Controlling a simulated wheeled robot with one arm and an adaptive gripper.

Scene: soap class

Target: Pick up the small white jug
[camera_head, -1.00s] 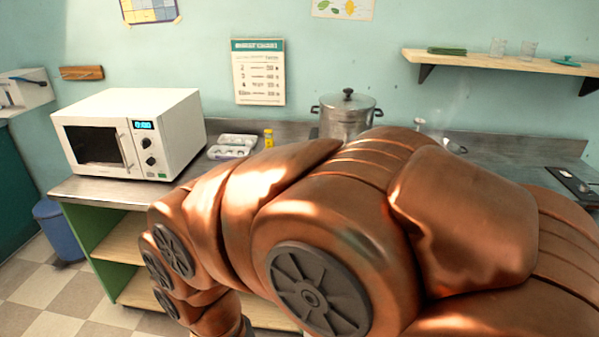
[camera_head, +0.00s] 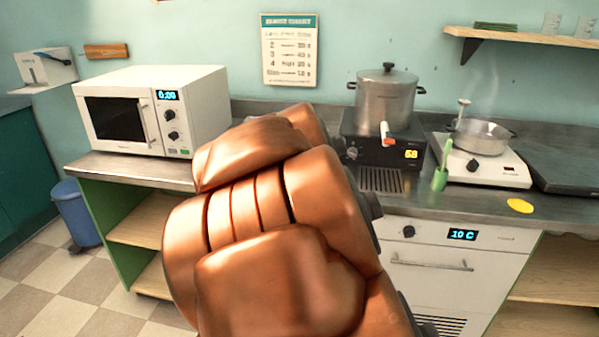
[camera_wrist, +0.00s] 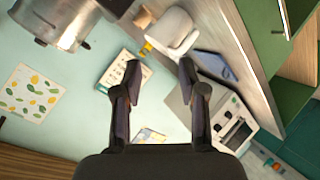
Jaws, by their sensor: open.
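My gripper (camera_wrist: 160,68) is open and empty in the wrist view, its two dark fingers spread apart. No small white jug can be made out for sure. A pale rounded object (camera_wrist: 173,31) lies on the counter beyond the fingertips, beside a small yellow item (camera_wrist: 147,47); I cannot tell if it is the jug or a tray. In the head view my copper arm covers the middle of the counter and hides my gripper.
A white microwave (camera_head: 152,110) stands at the left of the counter. A steel pot (camera_head: 386,98) sits on a black heater. A glass dish (camera_head: 482,134) is on a white hotplate (camera_head: 485,165). A green holder (camera_head: 440,177) and yellow disc (camera_head: 520,206) are near it.

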